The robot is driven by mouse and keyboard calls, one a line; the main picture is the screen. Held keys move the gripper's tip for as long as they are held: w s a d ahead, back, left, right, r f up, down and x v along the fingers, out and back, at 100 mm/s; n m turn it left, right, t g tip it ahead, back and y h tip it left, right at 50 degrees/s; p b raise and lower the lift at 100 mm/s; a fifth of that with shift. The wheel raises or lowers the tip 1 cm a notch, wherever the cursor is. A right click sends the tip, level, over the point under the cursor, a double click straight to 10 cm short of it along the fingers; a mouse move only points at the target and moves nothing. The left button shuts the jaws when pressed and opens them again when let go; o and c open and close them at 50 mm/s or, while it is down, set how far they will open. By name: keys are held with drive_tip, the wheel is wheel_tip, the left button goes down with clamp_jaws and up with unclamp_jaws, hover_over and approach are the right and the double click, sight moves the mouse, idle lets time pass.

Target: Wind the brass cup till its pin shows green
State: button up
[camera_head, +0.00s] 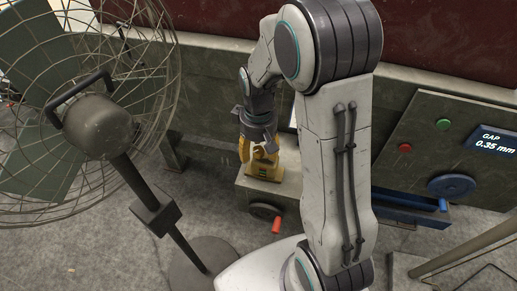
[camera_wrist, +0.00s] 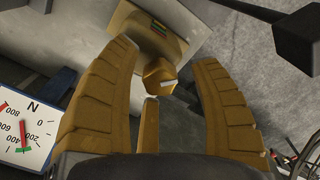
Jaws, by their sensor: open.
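My gripper (camera_wrist: 162,95) points down with its two ochre fingers apart, and no contact shows. Between the fingertips in the wrist view is a small faceted brass-coloured piece (camera_wrist: 160,76) with a pale mark, which looks like the brass cup. A narrow ochre strip stands below it; I cannot tell which part it belongs to. Beyond it, an ochre block (camera_wrist: 135,22) carries a small green and red strip (camera_wrist: 158,28). In the head view, my gripper (camera_head: 257,150) is at the yellow fitting (camera_head: 263,171); its fingers partly hide it. The pin cannot be made out.
The fitting stands on a pale casing (camera_head: 240,184) with a red-handled handwheel (camera_head: 265,211) on its front. A caged fan (camera_head: 98,125) stands left. A panel (camera_head: 425,140) with buttons and a "GAP 0.35 mm" display (camera_head: 494,141) is right. A dial marked N (camera_wrist: 22,130) shows at lower left.

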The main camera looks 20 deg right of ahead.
sight(257, 148)
drive_tip(key=shift+r, duration=0.1)
wheel_tip(257, 148, up, 12)
idle(0.6)
drive_tip(key=shift+w, duration=0.1)
idle(0.5)
drive_tip(key=s+f+m, duration=0.3)
drive_tip(key=s+f, duration=0.1)
drive_tip(key=s, duration=0.2)
drive_tip(key=s+r+t, duration=0.4)
drive_tip(key=s+r, duration=0.2)
drive_tip(key=s, duration=0.4)
drive_tip(key=shift+s, duration=0.2)
